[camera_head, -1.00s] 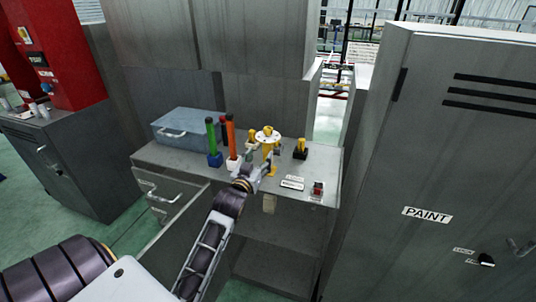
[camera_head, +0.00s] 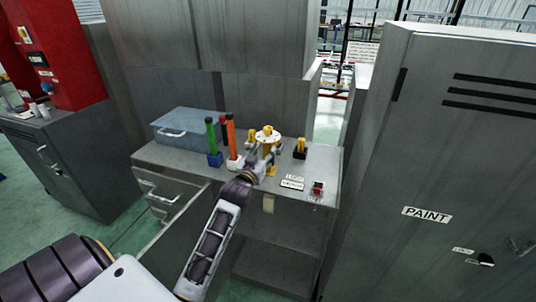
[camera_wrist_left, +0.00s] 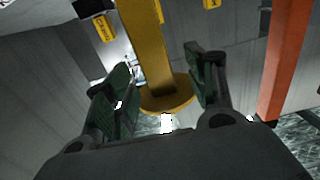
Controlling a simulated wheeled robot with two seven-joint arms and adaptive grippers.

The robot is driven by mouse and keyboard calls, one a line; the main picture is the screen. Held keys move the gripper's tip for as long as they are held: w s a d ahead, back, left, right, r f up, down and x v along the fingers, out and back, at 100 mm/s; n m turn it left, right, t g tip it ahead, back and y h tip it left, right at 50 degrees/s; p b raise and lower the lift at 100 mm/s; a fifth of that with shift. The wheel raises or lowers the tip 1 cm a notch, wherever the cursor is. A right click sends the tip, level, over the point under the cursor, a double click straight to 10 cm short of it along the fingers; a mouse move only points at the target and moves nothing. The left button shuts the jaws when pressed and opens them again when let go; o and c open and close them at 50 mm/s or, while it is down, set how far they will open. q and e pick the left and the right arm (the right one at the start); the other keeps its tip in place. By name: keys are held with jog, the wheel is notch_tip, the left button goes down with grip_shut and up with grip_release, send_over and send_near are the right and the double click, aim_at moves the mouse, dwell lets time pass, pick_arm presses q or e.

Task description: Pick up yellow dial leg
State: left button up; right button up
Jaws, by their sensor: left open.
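The yellow dial leg (camera_head: 267,146) stands upright on the grey cabinet top, with a round pale disc at its top. In the left wrist view it is a yellow post (camera_wrist_left: 146,50) with a round yellow flange (camera_wrist_left: 167,93). My left gripper (camera_head: 264,153) is open at the leg in the head view, partly covering it. In the wrist view the fingers of my left gripper (camera_wrist_left: 163,88) lie on either side of the post and flange, with gaps visible. My right gripper is not in view.
Green (camera_head: 211,136) and orange (camera_head: 231,137) sticks stand in holders left of the leg. A blue-grey toolbox (camera_head: 187,125) is farther left. A black-based yellow piece (camera_head: 300,149) stands to the right. Labels (camera_head: 292,183) and a small red item (camera_head: 317,188) lie near the front.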

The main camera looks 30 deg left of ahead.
aim_at(267, 146)
pick_arm(q)
jog(key=shift+w+r, duration=0.1)
jog(key=shift+w, duration=0.3)
jog(key=shift+w+r, duration=0.15)
jog(key=shift+w, duration=0.15)
jog(key=shift+w+a+r, duration=0.15)
jog(key=shift+w, duration=0.85)
jog(key=shift+x, duration=0.8)
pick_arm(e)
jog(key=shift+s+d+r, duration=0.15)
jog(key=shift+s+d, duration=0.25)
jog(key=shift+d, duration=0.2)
